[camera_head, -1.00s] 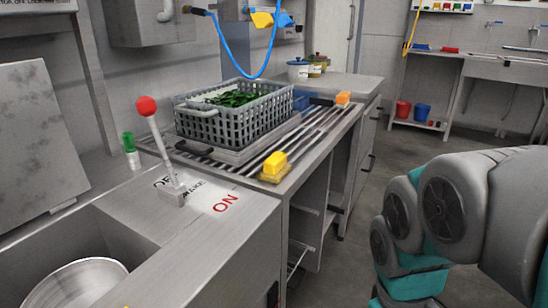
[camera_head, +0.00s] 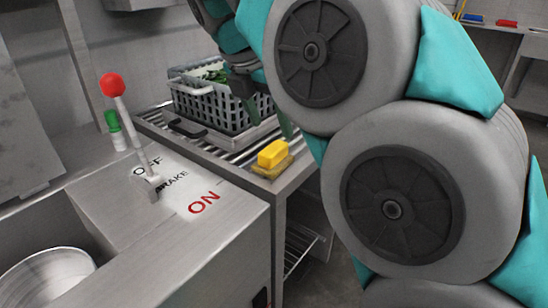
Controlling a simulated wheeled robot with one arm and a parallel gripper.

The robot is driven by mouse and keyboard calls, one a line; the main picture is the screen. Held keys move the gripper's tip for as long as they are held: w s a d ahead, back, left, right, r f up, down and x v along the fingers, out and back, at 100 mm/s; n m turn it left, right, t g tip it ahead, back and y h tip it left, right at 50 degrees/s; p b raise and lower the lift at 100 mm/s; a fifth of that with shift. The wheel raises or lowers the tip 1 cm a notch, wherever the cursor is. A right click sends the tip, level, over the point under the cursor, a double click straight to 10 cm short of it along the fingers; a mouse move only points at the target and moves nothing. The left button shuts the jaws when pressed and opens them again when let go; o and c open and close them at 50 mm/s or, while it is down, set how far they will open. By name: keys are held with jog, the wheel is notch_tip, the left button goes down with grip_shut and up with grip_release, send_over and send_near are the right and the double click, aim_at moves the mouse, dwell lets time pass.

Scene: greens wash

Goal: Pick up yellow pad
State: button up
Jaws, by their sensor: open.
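The yellow pad (camera_head: 272,153) is a small bright yellow block on a flat brownish-yellow base (camera_head: 287,165). It sits at the near right corner of the slatted metal rack (camera_head: 222,152). My gripper (camera_head: 264,106) is open and points downward, above and behind the pad in the picture, in front of the grey crate. It is apart from the pad, and nothing shows between its fingers. My arm hides part of the gripper and the counter behind it.
A grey crate (camera_head: 196,106) with leafy greens (camera_head: 214,75) stands on the rack behind the pad. A red-knobbed lever (camera_head: 126,115) rises from the panel marked OFF, BRAKE and ON at left. A green-capped bottle (camera_head: 115,130) stands near it. A basin (camera_head: 47,272) is at lower left.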

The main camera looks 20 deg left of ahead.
aim_at(273, 147)
jog(key=shift+a+r+n, duration=0.2)
jog(key=shift+a+n, duration=0.1)
jog(key=shift+a, duration=0.1)
jog(key=shift+f, duration=0.1)
jog(key=shift+s+x, duration=0.2)
jog(key=shift+x, duration=1.7)
jog(key=shift+s+x, duration=0.25)
jog(key=shift+x, duration=1.6)
jog(key=shift+f, duration=0.2)
jog(key=c, duration=1)
